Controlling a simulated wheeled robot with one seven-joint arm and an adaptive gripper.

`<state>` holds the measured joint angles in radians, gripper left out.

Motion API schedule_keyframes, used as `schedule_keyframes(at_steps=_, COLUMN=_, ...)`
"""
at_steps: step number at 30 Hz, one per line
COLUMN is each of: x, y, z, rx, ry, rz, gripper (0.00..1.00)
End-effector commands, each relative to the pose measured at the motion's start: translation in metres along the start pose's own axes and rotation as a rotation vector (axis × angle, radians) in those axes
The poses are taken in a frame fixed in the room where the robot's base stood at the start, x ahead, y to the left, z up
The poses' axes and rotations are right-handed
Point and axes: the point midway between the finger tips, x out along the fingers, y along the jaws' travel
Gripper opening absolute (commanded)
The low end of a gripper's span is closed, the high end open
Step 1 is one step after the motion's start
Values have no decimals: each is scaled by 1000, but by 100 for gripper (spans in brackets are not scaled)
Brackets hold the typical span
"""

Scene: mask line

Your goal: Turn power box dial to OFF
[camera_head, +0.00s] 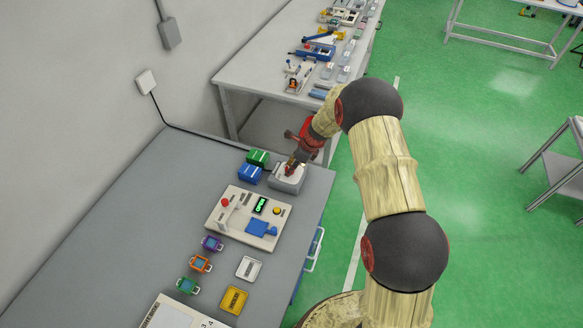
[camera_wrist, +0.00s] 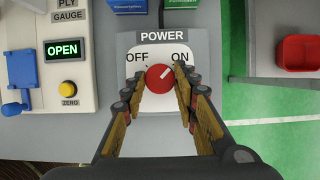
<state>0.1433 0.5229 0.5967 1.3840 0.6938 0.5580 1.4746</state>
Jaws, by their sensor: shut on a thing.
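The power box (camera_wrist: 198,45) is a grey box with a white plate reading POWER, OFF on the left and ON on the right. It stands at the far right of the grey table in the head view (camera_head: 289,178). Its red dial (camera_wrist: 158,79) has a white pointer mark that leans up and right, toward ON. My gripper (camera_wrist: 161,84) is shut on the dial, one finger on each side of it. In the head view my gripper (camera_head: 290,169) is over the power box and hides most of its top.
A ply gauge panel (camera_wrist: 30,60) with a display reading OPEN, a yellow ZERO button and a blue part stands left of the power box. Green (camera_head: 258,157) and blue (camera_head: 249,174) boxes sit close behind. A red bin (camera_wrist: 298,52) is on another surface at right.

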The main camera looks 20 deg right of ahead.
Motion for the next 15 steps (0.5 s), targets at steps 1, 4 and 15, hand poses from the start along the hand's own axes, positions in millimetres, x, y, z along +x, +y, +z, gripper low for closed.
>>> schedule_keyframes(at_steps=1, x=0, y=0, z=0, rx=0, ry=0, rz=-1, gripper=4)
schedule_keyframes(at_steps=4, x=0, y=0, z=0, rx=-3, ry=0, rz=0, gripper=4)
schedule_keyframes(at_steps=15, x=0, y=-3, z=0, rx=-122, ry=0, rz=49, gripper=4)
